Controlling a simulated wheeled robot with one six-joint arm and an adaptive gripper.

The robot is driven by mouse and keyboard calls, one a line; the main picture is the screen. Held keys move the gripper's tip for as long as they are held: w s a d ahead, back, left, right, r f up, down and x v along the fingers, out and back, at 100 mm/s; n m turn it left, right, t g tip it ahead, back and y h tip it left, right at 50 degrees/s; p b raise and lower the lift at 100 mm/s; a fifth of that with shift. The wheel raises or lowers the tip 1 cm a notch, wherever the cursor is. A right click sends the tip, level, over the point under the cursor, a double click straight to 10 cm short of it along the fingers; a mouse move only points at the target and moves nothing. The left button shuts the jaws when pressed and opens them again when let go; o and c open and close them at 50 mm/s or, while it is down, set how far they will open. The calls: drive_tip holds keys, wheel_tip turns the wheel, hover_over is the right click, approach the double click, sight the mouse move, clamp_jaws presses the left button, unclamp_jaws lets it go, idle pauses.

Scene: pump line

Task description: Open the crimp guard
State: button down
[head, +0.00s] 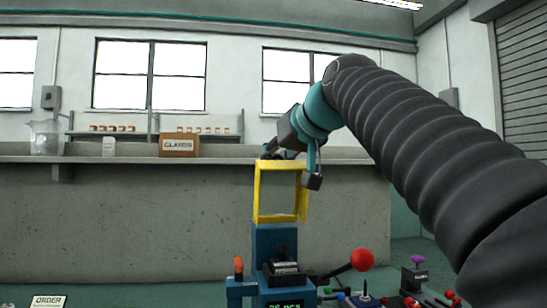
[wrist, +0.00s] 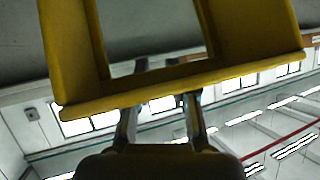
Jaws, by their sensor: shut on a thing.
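The crimp guard is a yellow open frame (head: 257,192) that stands upright above the blue crimp press (head: 272,241) in the head view. In the wrist view the yellow guard (wrist: 190,78) fills the upper part, with its bar across the fingertips. My gripper (head: 270,154) is at the top edge of the guard in the head view. In the wrist view my gripper (wrist: 160,104) has its two fingers at the guard's bar and is shut on it. The exact contact at the fingertips is partly hidden by the bar.
A red-knobbed lever (head: 362,260) sticks out right of the press. An orange-topped handle (head: 238,266) stands at its left. A box marked GLANDS (head: 179,146) and a clear jug (head: 45,137) stand on the ledge behind. An ORDER card (head: 48,301) lies lower left.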

drive_tip(key=shift+w+f+g+h, duration=0.3)
drive_tip(key=shift+w+f+g, duration=0.15)
drive_tip(key=shift+g, duration=0.25)
idle(0.4)
drive_tip(key=shift+w+r, duration=0.1)
drive_tip(key=shift+r, duration=0.15)
idle(1.4)
drive_tip(key=c, duration=1)
unclamp_jaws()
drive_tip(key=shift+d, duration=0.3)
drive_tip(key=shift+a+r, duration=0.1)
drive_tip(key=shift+a, duration=0.15)
drive_tip(key=v, duration=1.2)
drive_tip(key=shift+d, duration=0.15)
